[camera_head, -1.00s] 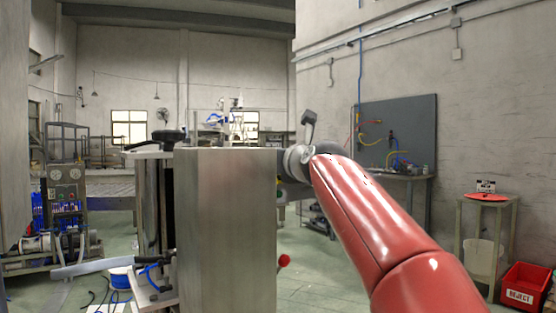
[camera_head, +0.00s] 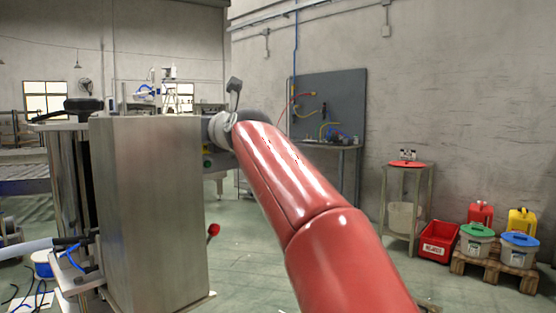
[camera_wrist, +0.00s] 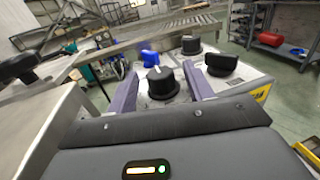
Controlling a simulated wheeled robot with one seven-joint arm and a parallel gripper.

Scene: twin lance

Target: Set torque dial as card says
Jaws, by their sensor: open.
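In the wrist view, my gripper (camera_wrist: 160,70) is open, its two purple fingers spread to the left and right of a black dial (camera_wrist: 162,84) with a pale pointer mark. The fingers look apart from it. Two more black knobs, one at the back (camera_wrist: 191,45) and one at the right (camera_wrist: 221,64), sit on the same pale panel top (camera_wrist: 238,82). A small blue part (camera_wrist: 150,58) stands just behind the near dial. I cannot read any scale, or tell which knob is for torque. In the head view my gripper is hidden beyond the steel cabinet. No readable card shows.
A tall steel cabinet (camera_head: 152,210) stands close at the left in the head view, with a red ball-ended lever (camera_head: 213,230) beside it. A red-topped stand (camera_head: 406,165), a red reject bin (camera_head: 438,242) and lidded buckets (camera_head: 477,240) stand at right. The floor between is mostly clear.

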